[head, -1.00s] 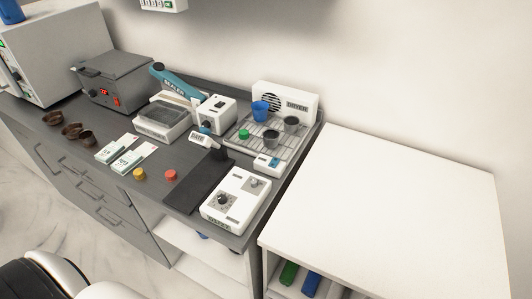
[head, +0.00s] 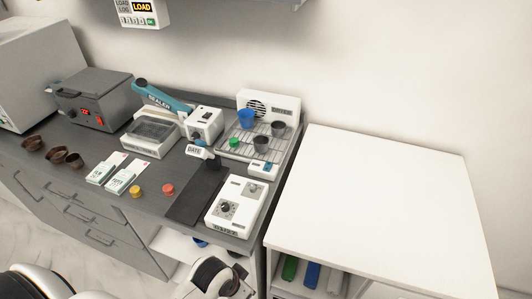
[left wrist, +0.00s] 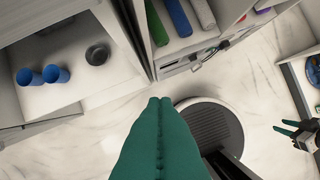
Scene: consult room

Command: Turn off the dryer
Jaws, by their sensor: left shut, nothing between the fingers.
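The white dryer (head: 283,107) stands at the back right end of the dark counter, with a round dark grille and a DRYER label. Its wire rack (head: 230,151) holds a blue cup (head: 247,119), two dark cups (head: 261,143) and a green cap (head: 234,142). A small white box with a blue panel (head: 262,168) sits at the rack's front right corner. My left gripper (left wrist: 160,100) shows green fingers pressed together, empty, over the floor near the open shelves. What seems my right gripper (left wrist: 297,132) is small at the right edge; its opening is unclear.
A white control box (head: 236,207) stands before the rack beside a dark mat (head: 193,202). The sealer (head: 163,98) is left of the rack. A bare white table (head: 372,202) adjoins on the right. Blue cups (left wrist: 56,74) stand on a lower shelf.

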